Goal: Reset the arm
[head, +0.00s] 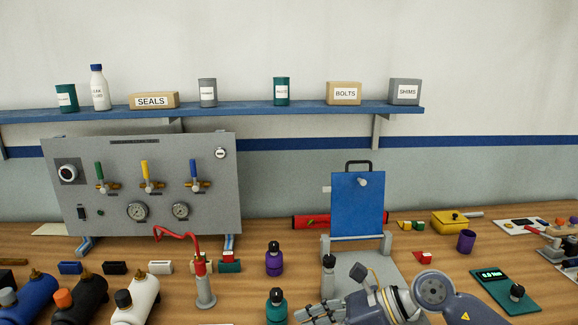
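My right arm comes in at the lower right, its grey joints bent to the left. My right gripper (318,313) is at the bottom edge of the head view, in front of the grey-based stand with a blue upright panel (357,205). Its fingers are partly cut off by the frame, and I cannot tell whether they are open or shut. No held object can be made out. My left arm and gripper are out of view.
A grey valve panel (140,185) stands at the left on the wooden bench. Dark-capped bottles, one purple (274,263) and one teal (277,308), stand left of the gripper. A green scale (505,292) lies right of the arm. A blue shelf (230,110) hangs behind.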

